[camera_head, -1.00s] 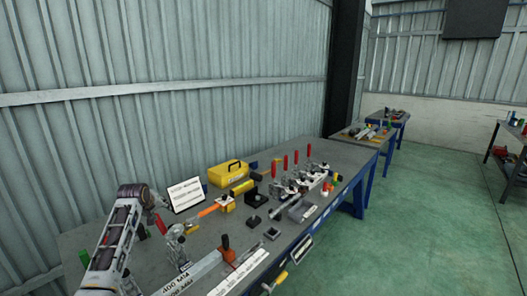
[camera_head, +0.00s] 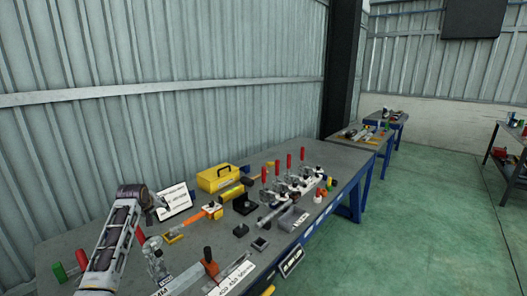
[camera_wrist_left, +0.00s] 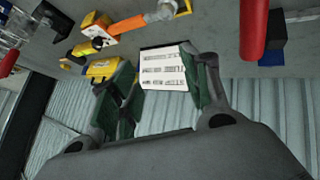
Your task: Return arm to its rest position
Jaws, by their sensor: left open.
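My left arm (camera_head: 115,240) comes in from the lower left of the head view and reaches over the near-left part of the workbench. My left gripper (camera_head: 161,203) is at its end, small and partly hidden, in front of the white printed card (camera_head: 176,203). In the left wrist view, the left gripper (camera_wrist_left: 165,92) is open, with two dark green-padded fingers apart. The card (camera_wrist_left: 165,67) shows beyond and between them; nothing appears gripped. My right gripper is in neither view.
The workbench (camera_head: 75,243) holds a yellow toolbox (camera_head: 215,181), an orange-handled tool (camera_head: 190,222), several red-handled clamps (camera_head: 277,171) and a grey tray (camera_head: 292,219). A corrugated wall (camera_head: 160,130) stands behind.

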